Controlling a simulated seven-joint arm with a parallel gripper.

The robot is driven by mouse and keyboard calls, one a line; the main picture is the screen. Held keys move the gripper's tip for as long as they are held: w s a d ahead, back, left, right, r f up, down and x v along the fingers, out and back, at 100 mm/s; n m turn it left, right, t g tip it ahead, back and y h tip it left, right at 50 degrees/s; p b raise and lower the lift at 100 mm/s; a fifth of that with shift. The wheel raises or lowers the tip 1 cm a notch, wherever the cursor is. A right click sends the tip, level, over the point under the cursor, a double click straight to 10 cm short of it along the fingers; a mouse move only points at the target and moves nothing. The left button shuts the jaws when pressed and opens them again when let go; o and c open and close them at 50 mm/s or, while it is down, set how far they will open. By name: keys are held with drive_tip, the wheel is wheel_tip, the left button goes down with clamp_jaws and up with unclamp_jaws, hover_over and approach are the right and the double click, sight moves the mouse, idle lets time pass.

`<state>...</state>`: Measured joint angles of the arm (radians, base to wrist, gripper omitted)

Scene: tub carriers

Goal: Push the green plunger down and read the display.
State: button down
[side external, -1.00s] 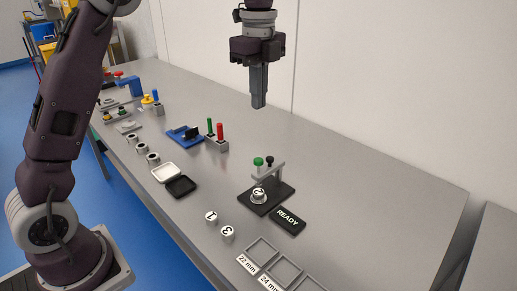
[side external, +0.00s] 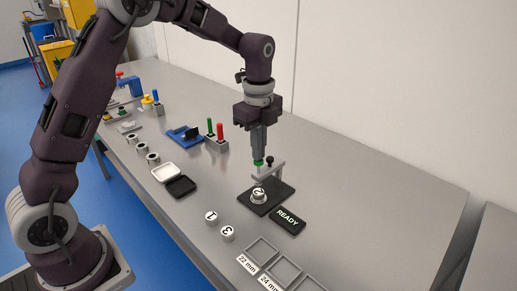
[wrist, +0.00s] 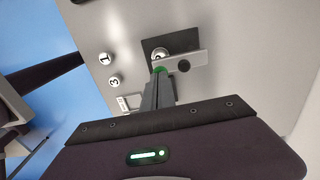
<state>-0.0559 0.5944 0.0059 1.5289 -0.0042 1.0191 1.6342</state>
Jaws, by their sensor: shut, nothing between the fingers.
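The green plunger (side external: 258,162) stands on the arm of a small gauge stand, beside a black knob (side external: 270,160). It also shows in the wrist view (wrist: 159,69), partly hidden by my fingers. My gripper (side external: 259,155) is shut and empty, pointing down, with its fingertips at the top of the plunger; I cannot tell if they touch it. A round part marked 2 (side external: 258,195) sits on the black base (side external: 278,196) under the arm. The display (side external: 288,220) in front of the base reads READY.
Round parts marked 1 (side external: 211,217) and 3 (side external: 228,233) lie left of the stand. Trays labelled 22 mm and 24 mm (side external: 262,250) are at the front. A block with green and red pegs (side external: 216,144) stands behind. The table right of the stand is clear.

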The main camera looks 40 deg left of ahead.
drive_tip(key=shift+f, duration=0.15)
drive_tip(key=shift+s+f, duration=0.1)
drive_tip(key=shift+f, duration=1.8)
wheel_tip(320, 180, up, 15)
drive_tip(key=shift+f, duration=0.15)
drive_tip(key=s+d+r+n+t, duration=0.1)
drive_tip(key=s+r+n+t, duration=0.15)
drive_tip(key=s+n, duration=0.4)
drive_tip(key=s+d+r+n+t, duration=0.1)
drive_tip(key=s+r+n, duration=0.25)
drive_tip(key=s, duration=0.55)
drive_tip(key=s+f+n+t, duration=0.1)
drive_tip(key=s+f+n, duration=0.1)
drive_tip(key=s+n, duration=0.2)
drive_tip(key=s+f+n+t, duration=0.1)
drive_tip(key=s+f+n, duration=0.2)
drive_tip(key=s, duration=0.6)
drive_tip(key=shift+d+n, duration=0.25)
drive_tip(key=shift+n, duration=0.25)
